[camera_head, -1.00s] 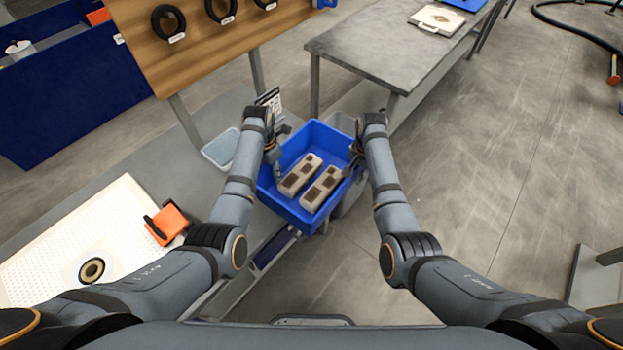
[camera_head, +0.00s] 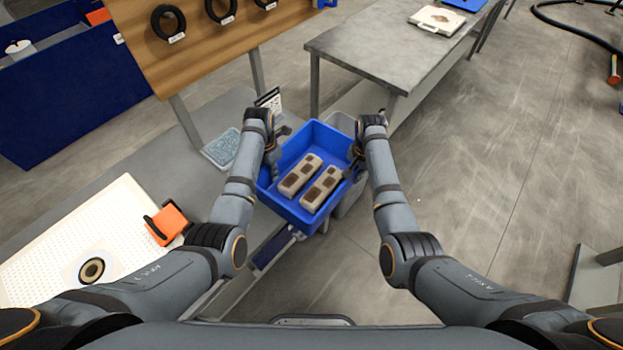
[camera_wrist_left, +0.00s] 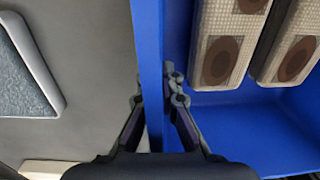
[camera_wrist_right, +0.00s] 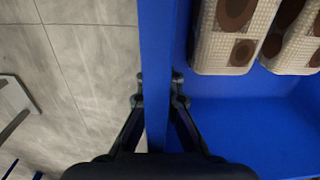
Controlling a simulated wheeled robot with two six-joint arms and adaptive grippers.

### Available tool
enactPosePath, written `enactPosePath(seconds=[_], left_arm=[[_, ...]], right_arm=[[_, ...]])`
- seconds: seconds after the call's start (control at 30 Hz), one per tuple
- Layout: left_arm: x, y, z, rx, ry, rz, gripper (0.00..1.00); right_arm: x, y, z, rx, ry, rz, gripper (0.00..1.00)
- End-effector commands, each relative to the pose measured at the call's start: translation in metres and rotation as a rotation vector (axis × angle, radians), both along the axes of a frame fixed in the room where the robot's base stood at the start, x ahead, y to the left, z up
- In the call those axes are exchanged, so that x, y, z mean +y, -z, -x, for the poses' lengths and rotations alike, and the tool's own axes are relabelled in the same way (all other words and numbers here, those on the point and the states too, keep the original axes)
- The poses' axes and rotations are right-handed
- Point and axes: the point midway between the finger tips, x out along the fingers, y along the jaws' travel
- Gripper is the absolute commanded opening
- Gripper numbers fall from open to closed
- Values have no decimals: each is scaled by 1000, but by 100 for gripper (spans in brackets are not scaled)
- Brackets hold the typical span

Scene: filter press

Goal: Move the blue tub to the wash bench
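The blue tub (camera_head: 318,136) is in the middle of the head view, between my two arms. Two pale blocks with brown patches (camera_head: 300,174) (camera_head: 321,188) lie in it. My left gripper (camera_head: 275,165) is shut on the tub's left wall; the left wrist view shows its fingers (camera_wrist_left: 165,95) on both sides of the blue wall. My right gripper (camera_head: 354,162) is shut on the opposite wall; the right wrist view shows its fingers (camera_wrist_right: 160,92) on either side of it. Which of the tables in view is the wash bench, I cannot tell.
A grey metal table (camera_head: 375,50) stands beyond the tub, with a pale plate (camera_head: 437,20) on it. A grey bench (camera_head: 150,170) on the left holds a perforated white board (camera_head: 60,240), an orange-handled tool (camera_head: 168,224) and a shallow tray (camera_head: 222,148). Open floor (camera_head: 480,180) lies right.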

Motion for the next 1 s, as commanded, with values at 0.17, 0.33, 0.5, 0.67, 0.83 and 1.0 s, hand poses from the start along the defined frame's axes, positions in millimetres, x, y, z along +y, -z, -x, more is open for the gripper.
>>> enactPosePath(seconds=[0.17,0.33,0.5,0.67,0.83,1.0], left_arm=[[0,-5,-1,-1,0,0,0],[0,-22,-1,-1,0,0,0],[0,-45,-1,-1,0,0,0],[0,-53,0,-1,0,0,0],[0,-51,0,-1,0,0,0],[0,-51,-1,-1,0,0,0]], right_arm=[[0,-5,-1,-3,0,0,0],[0,-22,-1,-3,0,0,0],[0,-45,-1,-1,0,0,0],[0,-53,-1,-1,0,0,0],[0,-51,-1,-1,0,0,0],[0,-51,-1,-1,0,0,0]])
